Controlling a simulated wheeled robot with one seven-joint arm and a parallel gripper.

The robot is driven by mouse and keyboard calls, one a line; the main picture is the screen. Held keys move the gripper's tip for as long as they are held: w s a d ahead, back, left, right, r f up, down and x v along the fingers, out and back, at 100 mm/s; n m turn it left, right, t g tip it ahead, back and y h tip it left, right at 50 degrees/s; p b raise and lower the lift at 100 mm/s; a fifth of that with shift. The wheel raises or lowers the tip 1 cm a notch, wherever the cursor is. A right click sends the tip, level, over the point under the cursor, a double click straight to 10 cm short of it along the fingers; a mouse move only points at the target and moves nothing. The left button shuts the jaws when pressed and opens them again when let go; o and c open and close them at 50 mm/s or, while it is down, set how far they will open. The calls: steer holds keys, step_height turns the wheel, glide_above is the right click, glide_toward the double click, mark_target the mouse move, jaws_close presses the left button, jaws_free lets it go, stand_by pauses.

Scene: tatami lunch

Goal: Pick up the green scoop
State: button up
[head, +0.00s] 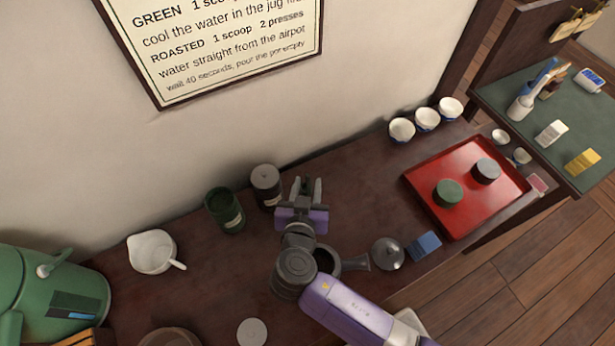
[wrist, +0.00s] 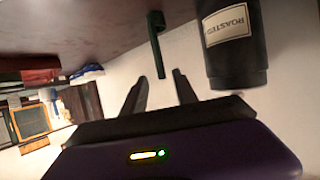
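A slim dark green piece, which looks like the green scoop (wrist: 157,45), stands out from the brown tabletop in the wrist view, where the picture is upside down. It lies just beyond my fingertips, roughly in line with the gap between them and not touching them. I cannot make it out in the head view, where my gripper may cover it. My gripper (head: 305,187) is open and empty, low over the table near the wall; its two fingers also show apart in the wrist view (wrist: 162,80).
A dark canister (head: 266,187) labelled "ROASTED" (wrist: 232,45) stands close beside my gripper. A green canister (head: 225,210) and a white jug (head: 153,252) stand farther left. A red tray (head: 432,207) with two lids lies right. A teapot (head: 340,262) sits near my arm.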

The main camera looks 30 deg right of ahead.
steer(key=p+x, duration=0.2)
steer(key=x, duration=0.5)
steer(key=shift+w+f, duration=0.15)
steer(key=shift+w, duration=0.05)
jaws_close()
